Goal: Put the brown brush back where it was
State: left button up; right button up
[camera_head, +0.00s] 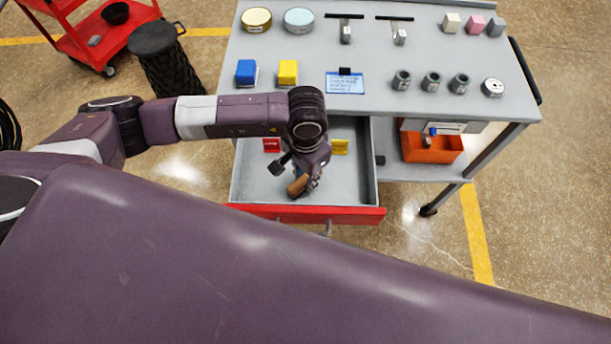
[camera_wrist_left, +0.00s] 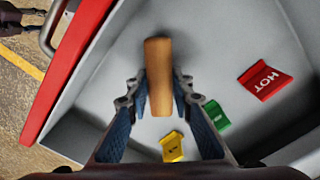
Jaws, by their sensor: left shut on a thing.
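The brown brush (camera_head: 297,186) is held by my left gripper (camera_head: 306,188) inside the open drawer (camera_head: 249,187) of the grey cart. In the left wrist view the brush (camera_wrist_left: 158,70) is a plain brown bar between the two fingers of the left gripper (camera_wrist_left: 157,88). The gripper is shut on it, over the drawer floor near the red front. I cannot tell whether the brush touches the floor. My right gripper is not in view.
A red HOT tag (camera_wrist_left: 264,80), a green tag (camera_wrist_left: 215,115) and a yellow tag (camera_wrist_left: 172,147) lie in the drawer. The drawer's red front (camera_head: 350,215) and grey walls surround the gripper. The cart top (camera_head: 380,60) holds blocks, tins and small cylinders. An orange bin (camera_head: 432,150) sits on the lower shelf.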

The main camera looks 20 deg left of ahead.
aim_at(305, 178)
pick_arm(q)
jog(key=o, duration=1)
jog(key=shift+r+p, duration=0.15)
jog(key=shift+p, duration=0.15)
jog(key=shift+r+b, duration=1.55)
jog(key=shift+r, duration=4.45)
